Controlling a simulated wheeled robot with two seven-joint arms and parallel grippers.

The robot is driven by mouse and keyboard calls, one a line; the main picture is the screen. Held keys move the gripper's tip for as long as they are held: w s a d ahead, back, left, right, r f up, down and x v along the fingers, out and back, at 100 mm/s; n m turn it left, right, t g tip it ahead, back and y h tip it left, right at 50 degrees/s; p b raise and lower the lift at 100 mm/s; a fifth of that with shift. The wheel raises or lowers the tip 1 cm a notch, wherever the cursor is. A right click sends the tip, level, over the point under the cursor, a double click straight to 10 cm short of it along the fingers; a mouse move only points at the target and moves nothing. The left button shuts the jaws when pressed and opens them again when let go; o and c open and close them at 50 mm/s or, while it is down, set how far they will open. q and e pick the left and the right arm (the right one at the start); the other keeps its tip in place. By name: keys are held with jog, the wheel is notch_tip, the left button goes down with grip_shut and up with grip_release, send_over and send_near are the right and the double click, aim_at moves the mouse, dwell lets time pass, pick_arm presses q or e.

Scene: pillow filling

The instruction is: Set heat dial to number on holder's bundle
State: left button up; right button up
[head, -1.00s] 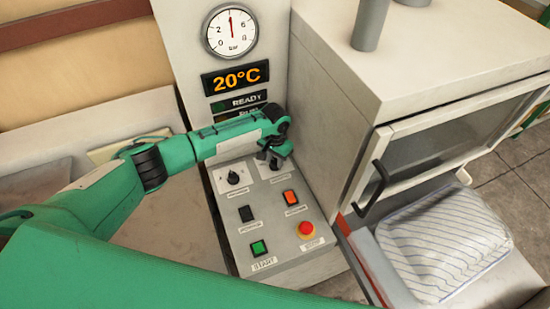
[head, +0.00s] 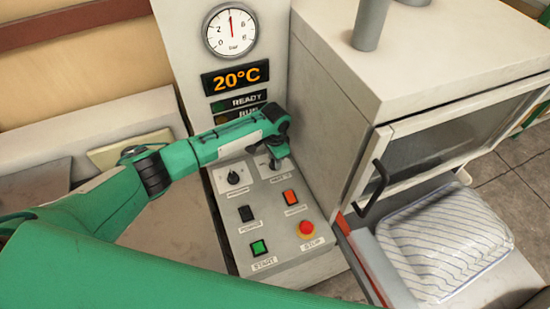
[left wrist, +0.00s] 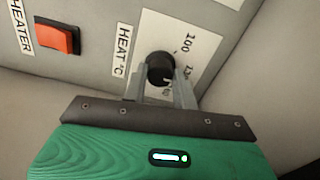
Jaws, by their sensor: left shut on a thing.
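The heat dial (left wrist: 160,68) is a black round knob on a white plate in the left wrist view. My left gripper (left wrist: 160,84) is shut on the knob, one finger on each side. In the head view the left gripper (head: 270,158) hides most of the dial. I cannot tell which number the dial points at. No holder or numbered bundle is recognisable. My right gripper is not in view.
The display (head: 236,78) reads 20°C below a pressure gauge (head: 230,31). Another knob (head: 233,177), the orange heater switch (head: 290,197), power switch (head: 246,213), green start button (head: 258,248) and red stop button (head: 306,229) sit nearby. A wrapped striped pillow (head: 445,245) lies right.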

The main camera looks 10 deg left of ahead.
pick_arm(q)
jog(key=o, duration=0.9)
jog(key=shift+o, duration=0.4)
jog(key=shift+r, duration=0.3)
notch_tip(320, 180, up, 13)
jog(key=b, duration=0.3)
jog(key=shift+r+b, duration=0.15)
jog(key=shift+b, duration=0.2)
